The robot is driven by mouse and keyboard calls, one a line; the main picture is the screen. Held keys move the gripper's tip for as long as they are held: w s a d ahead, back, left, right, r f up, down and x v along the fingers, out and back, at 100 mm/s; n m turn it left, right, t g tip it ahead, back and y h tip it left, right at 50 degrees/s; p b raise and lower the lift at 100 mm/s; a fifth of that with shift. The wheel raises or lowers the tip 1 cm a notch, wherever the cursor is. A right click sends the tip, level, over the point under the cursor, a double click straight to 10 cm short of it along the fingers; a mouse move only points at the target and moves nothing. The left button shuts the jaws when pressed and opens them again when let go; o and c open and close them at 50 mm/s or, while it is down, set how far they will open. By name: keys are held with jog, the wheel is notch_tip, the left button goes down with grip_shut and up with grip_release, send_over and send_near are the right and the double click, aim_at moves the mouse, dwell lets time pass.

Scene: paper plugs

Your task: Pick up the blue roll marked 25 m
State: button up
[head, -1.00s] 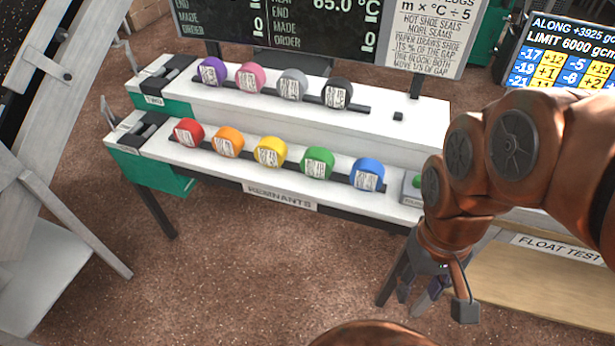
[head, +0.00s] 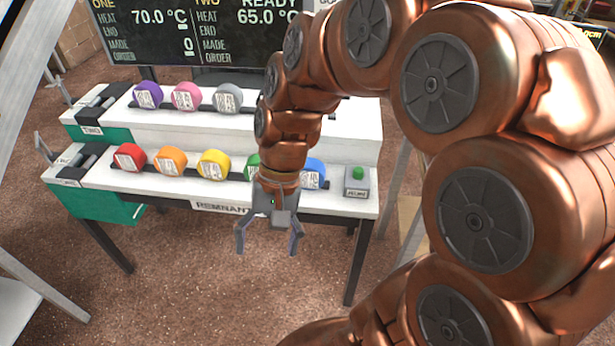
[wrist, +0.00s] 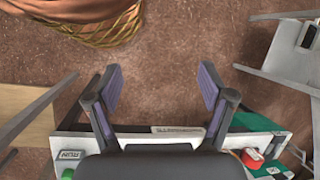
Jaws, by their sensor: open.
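The blue roll (head: 313,172) stands on the lower white shelf, at the right end of its row, with a white label too small to read. My arm hides part of its left side. My gripper (head: 267,242) is open and empty, pointing down in front of the shelf's front edge, lower in the picture and a little left of the blue roll. In the wrist view the open fingers (wrist: 160,78) have only floor between their tips. The blue roll is not visible there.
Left of the blue roll stand a mostly hidden green roll (head: 253,165), yellow (head: 213,165), orange (head: 170,161) and red (head: 130,158) rolls. A grey box with a green button (head: 357,181) stands to its right. More rolls line the upper shelf (head: 330,140). Floor in front is clear.

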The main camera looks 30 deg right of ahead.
jog(key=w+d+f+m+t+y+b, duration=0.15)
jog(key=w+m+y, duration=0.3)
jog(key=w, duration=0.55)
jog(key=m+t+y+b, duration=0.25)
jog(key=m+t, duration=0.75)
jog(key=m, duration=0.7)
send_near(309, 170)
jog(key=w+a+r+h, duration=0.1)
jog(key=a+r, duration=0.1)
jog(key=shift+p+x, duration=0.35)
jog(key=shift+x, duration=3.55)
jog(key=shift+f, duration=0.1)
jog(key=shift+c, duration=0.4)
jog(key=c, duration=1.2)
jog(key=shift+c, duration=0.2)
